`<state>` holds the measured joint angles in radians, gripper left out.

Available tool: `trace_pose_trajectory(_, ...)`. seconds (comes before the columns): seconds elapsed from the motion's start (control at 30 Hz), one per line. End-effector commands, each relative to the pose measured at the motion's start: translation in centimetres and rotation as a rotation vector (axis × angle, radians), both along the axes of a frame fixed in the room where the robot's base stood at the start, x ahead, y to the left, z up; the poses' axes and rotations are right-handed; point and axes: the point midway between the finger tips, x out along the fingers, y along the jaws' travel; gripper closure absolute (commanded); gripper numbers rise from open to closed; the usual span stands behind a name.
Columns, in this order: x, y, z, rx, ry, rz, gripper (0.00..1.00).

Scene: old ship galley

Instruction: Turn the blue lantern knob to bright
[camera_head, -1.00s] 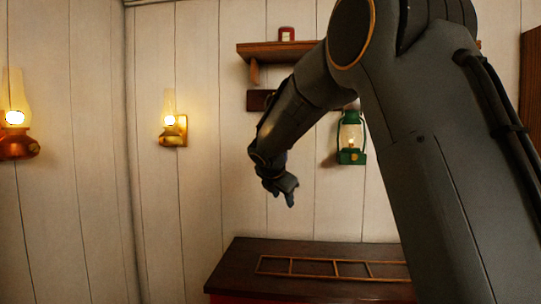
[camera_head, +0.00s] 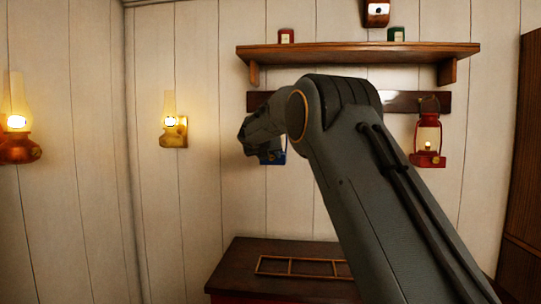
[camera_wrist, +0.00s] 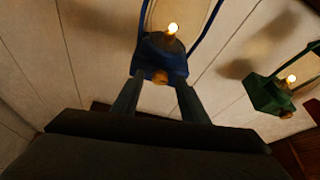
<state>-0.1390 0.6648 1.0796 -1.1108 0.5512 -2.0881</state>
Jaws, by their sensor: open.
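The blue lantern (camera_wrist: 160,52) hangs on the wall, lit by a small flame. In the head view only a bit of its blue base (camera_head: 281,158) shows, as my arm hides the rest. Its brass knob (camera_wrist: 160,77) is at the front of the base. My gripper (camera_wrist: 158,82) is open, with one finger on each side of the knob, close to the base. I cannot tell whether either finger touches the knob.
The green lantern (camera_wrist: 266,95) hangs to the right in the wrist view; my arm hides it in the head view. A red lantern (camera_head: 428,160) hangs farther right. A shelf (camera_head: 360,54) is above, and a dark counter (camera_head: 235,272) below.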

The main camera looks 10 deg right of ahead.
Motion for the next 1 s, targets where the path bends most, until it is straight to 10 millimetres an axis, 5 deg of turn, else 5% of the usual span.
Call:
trace_pose_trajectory(0.47,1.0,-0.47,-0.45,0.001,0.0,0.0,0.6)
trace_pose_trajectory(0.7,0.98,-0.46,-0.45,0.001,0.0,0.0,0.99)
trace_pose_trajectory(1.0,0.96,-0.53,-0.45,0.029,-0.009,-0.001,1.0)
